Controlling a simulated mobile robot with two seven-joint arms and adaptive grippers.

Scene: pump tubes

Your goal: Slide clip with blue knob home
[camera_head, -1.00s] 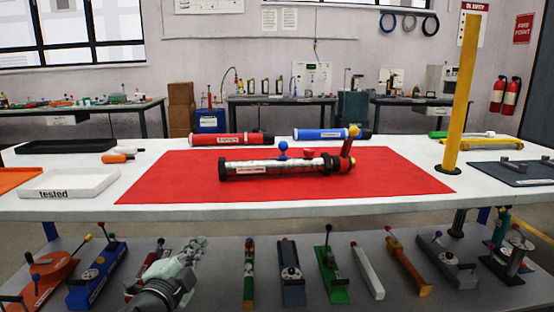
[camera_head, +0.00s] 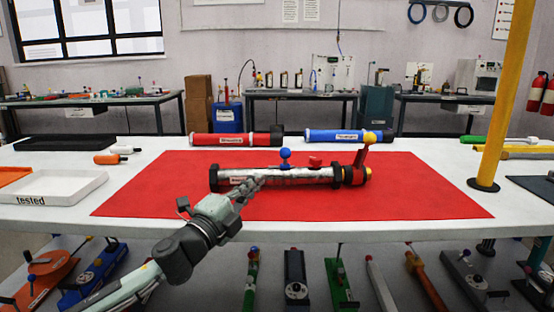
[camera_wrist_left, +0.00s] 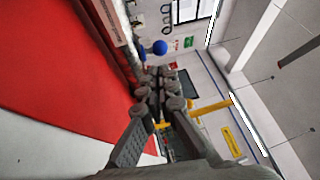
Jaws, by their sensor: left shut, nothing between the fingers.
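The clear pump tube (camera_head: 310,174) with black end collars lies across the red mat (camera_head: 400,205), its right end fitted with a red lever. The clip with the blue knob (camera_head: 285,154) stands on top of the tube, left of its middle; a red knob (camera_head: 315,161) is further right. My left gripper (camera_head: 255,183) is in front of the tube's left half, below and left of the blue knob, its fingers shut and empty. In the left wrist view the shut fingers (camera_wrist_left: 158,80) point toward the blue knob (camera_wrist_left: 160,47). Whether they touch the tube is unclear.
A red tube (camera_head: 235,139) and a blue tube (camera_head: 345,136) lie behind the mat. A yellow post (camera_head: 505,95) stands at the right. A white "tested" tray (camera_head: 60,185) and an orange-handled tool (camera_head: 108,159) are at the left. The mat's right part is clear.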

